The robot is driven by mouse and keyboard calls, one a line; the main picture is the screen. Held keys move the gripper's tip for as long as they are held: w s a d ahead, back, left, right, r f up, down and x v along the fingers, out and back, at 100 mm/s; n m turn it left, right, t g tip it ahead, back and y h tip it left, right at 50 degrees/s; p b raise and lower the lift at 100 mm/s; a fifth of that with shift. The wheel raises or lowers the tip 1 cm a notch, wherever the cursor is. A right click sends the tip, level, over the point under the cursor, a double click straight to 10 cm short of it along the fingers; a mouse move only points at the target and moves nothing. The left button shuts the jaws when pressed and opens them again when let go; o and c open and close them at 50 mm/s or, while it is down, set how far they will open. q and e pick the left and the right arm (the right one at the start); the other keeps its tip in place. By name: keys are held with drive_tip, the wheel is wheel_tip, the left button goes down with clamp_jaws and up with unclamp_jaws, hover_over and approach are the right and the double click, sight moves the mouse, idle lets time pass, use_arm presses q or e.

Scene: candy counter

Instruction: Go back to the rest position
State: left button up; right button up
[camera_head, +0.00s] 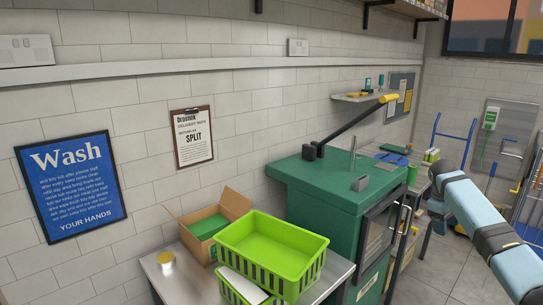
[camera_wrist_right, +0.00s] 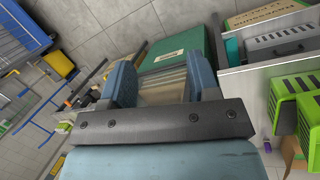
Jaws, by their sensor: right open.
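My right arm comes in from the right edge in the head view, and its gripper (camera_head: 441,172) is at the raised upper end, in front of the green cabinet's right side and the far counter. In the right wrist view the two blue fingers of the gripper (camera_wrist_right: 168,82) stand apart with nothing held between them. My left gripper is in neither view.
A bright green crate (camera_head: 271,247) and a cardboard box (camera_head: 214,222) stand on a steel table (camera_head: 188,283). A green cabinet (camera_head: 325,180) with a black lever stands behind. A blue hand truck (camera_head: 447,158) is at the right wall. Open floor lies below my arm.

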drive_tip(key=s+d+r+m, duration=0.1)
drive_tip(key=s+d, duration=0.1)
drive_tip(key=d, duration=0.5)
drive_tip(key=s+d+r+m, duration=0.1)
drive_tip(key=s+d+r, duration=0.15)
drive_tip(key=d, duration=0.45)
drive_tip(key=s+a+f+n+t+h, duration=0.1)
drive_tip(key=s+a+f+t, duration=0.2)
drive_tip(key=f, duration=0.9)
drive_tip(key=s+a+f+n+t+h, duration=0.1)
drive_tip(key=s+a+f, duration=0.3)
drive_tip(key=f, duration=0.7)
drive_tip(key=s+a+f+n+t+y, duration=0.2)
drive_tip(key=s+a+f+t, duration=0.1)
drive_tip(key=s+a+f, duration=0.75)
drive_tip(key=s+a+t+y, duration=0.1)
drive_tip(key=s+a+y, duration=0.1)
drive_tip(key=s+a, duration=0.45)
drive_tip(key=s+a+n+t+y, duration=0.1)
drive_tip(key=s+a+y, duration=0.15)
drive_tip(key=s, duration=0.65)
drive_tip(key=s+a+t+y, duration=0.1)
drive_tip(key=s+a+y, duration=0.1)
drive_tip(key=s+a, duration=0.45)
drive_tip(key=s+a+r+m+t, duration=0.15)
drive_tip(key=a+m, duration=0.35)
drive_tip(key=a, duration=0.8)
wheel_tip(320, 180, up, 7)
drive_tip(key=p, duration=0.7)
drive_tip(key=shift+d+f, duration=0.2)
